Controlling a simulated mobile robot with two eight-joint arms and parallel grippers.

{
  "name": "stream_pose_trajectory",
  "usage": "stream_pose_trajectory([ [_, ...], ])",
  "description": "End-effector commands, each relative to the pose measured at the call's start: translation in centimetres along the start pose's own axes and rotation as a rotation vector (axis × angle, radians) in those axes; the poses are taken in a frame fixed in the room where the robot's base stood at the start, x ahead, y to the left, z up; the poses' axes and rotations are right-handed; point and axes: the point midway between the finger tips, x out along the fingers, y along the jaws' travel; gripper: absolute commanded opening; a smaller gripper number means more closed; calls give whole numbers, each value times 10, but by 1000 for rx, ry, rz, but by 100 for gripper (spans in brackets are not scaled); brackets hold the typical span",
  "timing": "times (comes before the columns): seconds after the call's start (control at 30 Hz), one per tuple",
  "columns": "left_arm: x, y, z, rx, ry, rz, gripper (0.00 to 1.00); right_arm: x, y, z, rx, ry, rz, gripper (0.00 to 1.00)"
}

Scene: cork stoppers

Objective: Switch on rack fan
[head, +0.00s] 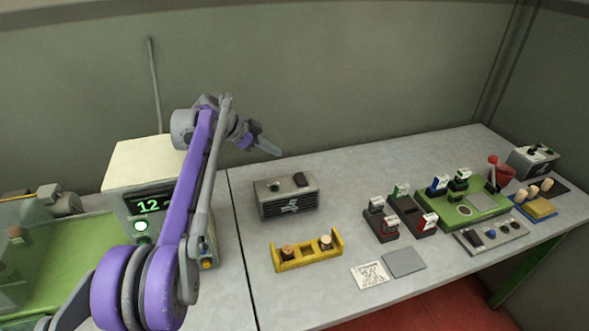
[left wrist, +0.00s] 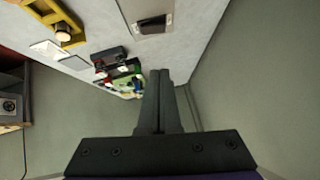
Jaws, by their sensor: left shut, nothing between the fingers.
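A grey box with a slatted front and a fan-like mark, which looks like the rack fan (head: 288,207), stands on the table left of centre. On its top are a small green part (head: 276,187) and a dark rocker switch (head: 301,179). Part of the box, with a dark switch (left wrist: 152,24), shows at the top edge of the left wrist view. My left gripper (head: 277,152) is shut and empty, raised above and behind the box, apart from it. Its closed fingers (left wrist: 158,80) point forward in the wrist view. My right gripper is not in view.
A yellow holder (head: 306,260) with two corks stands in front of the box. A cream unit (head: 142,168) showing "12" stands left, partly behind my arm. Dark racks (head: 412,214), a green tray (head: 492,207) and another grey box (head: 533,162) stand right.

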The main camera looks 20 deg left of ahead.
Motion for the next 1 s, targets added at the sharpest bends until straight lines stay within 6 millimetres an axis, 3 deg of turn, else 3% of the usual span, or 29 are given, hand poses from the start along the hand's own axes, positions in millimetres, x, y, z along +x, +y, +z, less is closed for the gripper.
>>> stream_pose_trajectory([
  [0.17,10,0,0,0,0,0,0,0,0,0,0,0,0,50],
  [0.27,25,0,0,0,1,1,0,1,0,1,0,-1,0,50],
  [0.63,103,0,0,0,0,1,0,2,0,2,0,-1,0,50],
  [0.8,119,0,19,-2,-1,-1,0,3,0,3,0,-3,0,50],
  [1.0,128,0,28,-1,-1,-1,0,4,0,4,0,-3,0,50],
])
